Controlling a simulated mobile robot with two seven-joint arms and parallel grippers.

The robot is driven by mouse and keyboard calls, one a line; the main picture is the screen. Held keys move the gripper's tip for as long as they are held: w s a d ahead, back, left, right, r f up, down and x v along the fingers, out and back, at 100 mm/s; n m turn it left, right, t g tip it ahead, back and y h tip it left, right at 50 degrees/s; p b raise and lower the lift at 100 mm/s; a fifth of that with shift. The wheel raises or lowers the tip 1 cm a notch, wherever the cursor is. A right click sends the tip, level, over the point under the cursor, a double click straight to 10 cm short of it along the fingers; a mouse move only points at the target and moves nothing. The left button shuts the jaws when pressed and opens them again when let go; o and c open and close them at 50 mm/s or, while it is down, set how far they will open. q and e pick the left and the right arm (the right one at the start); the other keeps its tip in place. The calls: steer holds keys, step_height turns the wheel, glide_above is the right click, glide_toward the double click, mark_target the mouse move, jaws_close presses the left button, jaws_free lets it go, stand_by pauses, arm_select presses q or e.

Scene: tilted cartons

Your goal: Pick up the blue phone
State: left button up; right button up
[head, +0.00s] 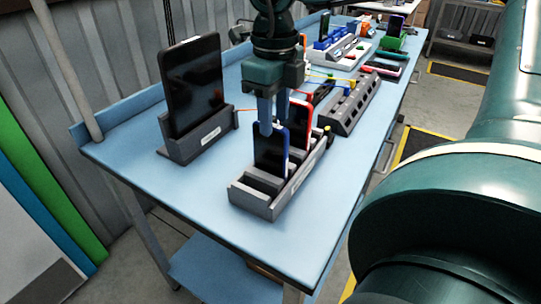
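The blue phone (270,156) has a dark screen and a blue edge. It stands upright, leaning slightly, in a grey slotted holder (251,199) near the front of the blue table. My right gripper (271,128) points down from above, with its fingertips at the phone's top edge. One finger overlaps the phone's upper part in this view. I cannot tell whether the fingers touch or grip it. The phone's lower end is hidden in its slot. My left gripper is not in view.
A red-orange phone (300,118) stands just behind, in the same holder. A large dark tablet (193,86) stands in a dock to the left. More holders with devices, including a grey rack (352,108), fill the far table. The front table surface (205,184) is clear.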

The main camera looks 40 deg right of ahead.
mark_target(270, 140)
steer(key=shift+w+a+f+p, duration=0.1)
steer(key=shift+a+f+p, duration=0.05)
steer(key=shift+f, duration=1.35)
steer(key=shift+w+a+f+p, duration=0.1)
steer(key=shift+f+p, duration=0.05)
steer(key=shift+f, duration=1.35)
steer(key=shift+c, duration=0.3)
jaws_close()
